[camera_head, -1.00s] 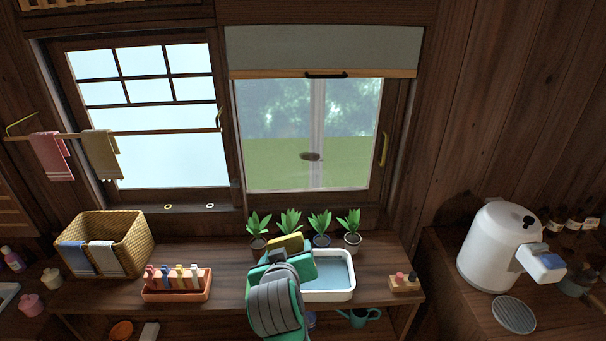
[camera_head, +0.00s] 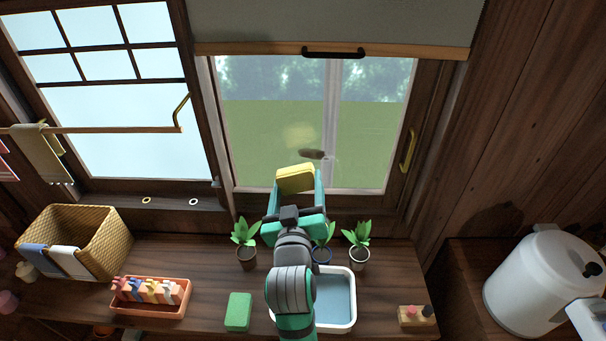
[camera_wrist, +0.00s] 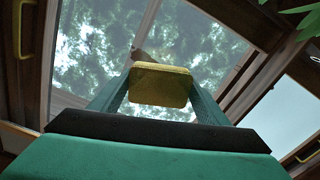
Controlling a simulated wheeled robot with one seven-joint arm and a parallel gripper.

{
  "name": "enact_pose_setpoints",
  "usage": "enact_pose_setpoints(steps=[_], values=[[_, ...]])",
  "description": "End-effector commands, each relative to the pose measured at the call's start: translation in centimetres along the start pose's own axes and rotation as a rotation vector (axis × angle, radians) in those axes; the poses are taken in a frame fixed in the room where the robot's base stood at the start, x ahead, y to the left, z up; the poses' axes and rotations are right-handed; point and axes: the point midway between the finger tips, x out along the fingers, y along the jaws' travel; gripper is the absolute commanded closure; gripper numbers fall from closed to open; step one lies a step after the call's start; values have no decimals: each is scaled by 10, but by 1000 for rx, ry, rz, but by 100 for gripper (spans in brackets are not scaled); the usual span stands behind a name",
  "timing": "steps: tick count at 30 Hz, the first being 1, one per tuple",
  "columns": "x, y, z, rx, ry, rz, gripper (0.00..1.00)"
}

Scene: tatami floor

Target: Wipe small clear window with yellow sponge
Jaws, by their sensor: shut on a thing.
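The small clear window (camera_head: 260,130) is at the centre of the head view, below a lowered grey shade. A brown smudge (camera_head: 311,154) shows on its pane near the middle divider. My gripper (camera_head: 296,183) is shut on the yellow sponge (camera_head: 295,178) and holds it up before the lower part of the window. In the wrist view the sponge (camera_wrist: 161,84) sits between the fingertips, with the window glass (camera_wrist: 95,45) behind it. The smudge (camera_wrist: 143,55) shows just beyond the sponge's edge. I cannot tell whether the sponge touches the glass.
Potted plants (camera_head: 357,244) stand on the counter below the window. A white basin (camera_head: 343,318) of water, a green sponge (camera_head: 238,312), an orange tray (camera_head: 150,296) and a wicker basket (camera_head: 75,245) are also there. A white pot (camera_head: 540,280) stands at right.

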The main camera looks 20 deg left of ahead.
Motion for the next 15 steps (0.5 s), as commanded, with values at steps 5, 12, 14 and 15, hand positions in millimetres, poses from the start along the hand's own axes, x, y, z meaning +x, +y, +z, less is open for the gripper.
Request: enact_pose_setpoints(steps=[5, 12, 14, 15], values=[[8, -2, 0, -1, 2, -3, 49], [32, -2, -1, -3, 3, -3, 49], [37, -3, -1, -2, 2, -3, 49], [41, -3, -1, -2, 2, -3, 49]])
